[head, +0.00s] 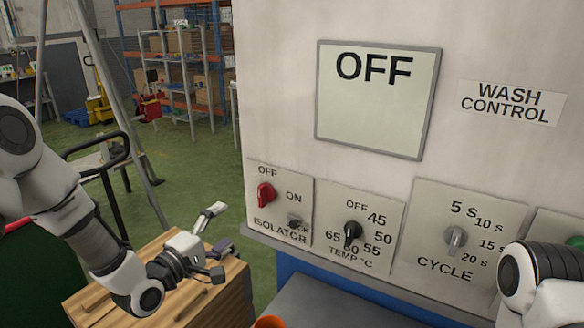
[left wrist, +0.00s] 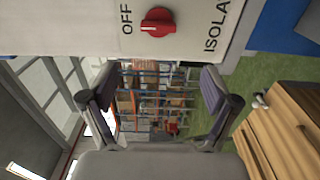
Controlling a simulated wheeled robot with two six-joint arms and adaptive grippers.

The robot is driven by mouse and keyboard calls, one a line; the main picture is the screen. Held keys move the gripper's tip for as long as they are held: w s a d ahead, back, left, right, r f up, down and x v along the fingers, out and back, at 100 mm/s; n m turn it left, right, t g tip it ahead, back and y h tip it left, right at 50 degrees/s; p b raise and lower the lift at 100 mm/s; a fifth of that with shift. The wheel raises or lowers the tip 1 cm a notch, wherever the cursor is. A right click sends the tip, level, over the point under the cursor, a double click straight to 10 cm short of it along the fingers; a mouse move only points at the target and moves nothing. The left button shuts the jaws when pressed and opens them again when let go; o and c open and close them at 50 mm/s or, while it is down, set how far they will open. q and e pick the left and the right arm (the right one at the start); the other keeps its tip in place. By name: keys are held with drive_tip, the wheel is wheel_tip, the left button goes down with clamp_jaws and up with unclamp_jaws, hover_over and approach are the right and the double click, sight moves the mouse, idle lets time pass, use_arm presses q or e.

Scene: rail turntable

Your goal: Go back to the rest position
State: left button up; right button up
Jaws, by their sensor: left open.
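My left gripper (head: 219,243) is open and empty, left of the wash control panel (head: 285,110) and above a wooden crate or cabinet. In the left wrist view the two fingers of my left gripper (left wrist: 157,88) stand wide apart with nothing between them. The red isolator knob (head: 265,195) is near the gripper but apart from it; it also shows at the top of the left wrist view (left wrist: 158,21). The panel's display (head: 375,110) reads OFF. Part of my right arm (head: 540,275) shows at the lower right; its gripper is out of view.
The dark temperature knob (head: 352,235) and grey cycle knob (head: 455,240) are on the panel's lower row. A green button (head: 575,242) is partly cut off. The slatted wooden crate or cabinet (head: 235,300) stands below my left gripper. Shelving (head: 180,60) is far behind; green floor lies between.

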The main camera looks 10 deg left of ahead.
use_arm(q)
drive_tip(key=s+d+f+m+g+y, duration=0.1)
drive_tip(key=s+d+f+g, duration=0.2)
drive_tip(key=f, duration=0.6)
drive_tip(key=s+f+g, duration=0.2)
drive_tip(key=s+f, duration=0.4)
drive_tip(key=f, duration=0.3)
drive_tip(key=s+d+f+m+g+y, duration=0.1)
drive_tip(key=s+d+f+g, duration=0.2)
drive_tip(key=f, duration=0.6)
drive_tip(key=s+a+f+m+g+y, duration=0.1)
drive_tip(key=s+f+m+g, duration=0.2)
drive_tip(key=s, duration=0.4)
drive_tip(key=s+a+f+m+g+y, duration=0.1)
drive_tip(key=s+a+f+m+g, duration=0.1)
drive_tip(key=s+m, duration=0.3)
drive_tip(key=s+a+f+m+g+y, duration=0.2)
drive_tip(key=s+f+m+g, duration=0.1)
drive_tip(key=s, duration=0.6)
drive_tip(key=shift+s+a+f+m+g, duration=0.2)
drive_tip(key=shift+s+f+m+g, duration=0.1)
drive_tip(key=shift+f+m+g, duration=0.15)
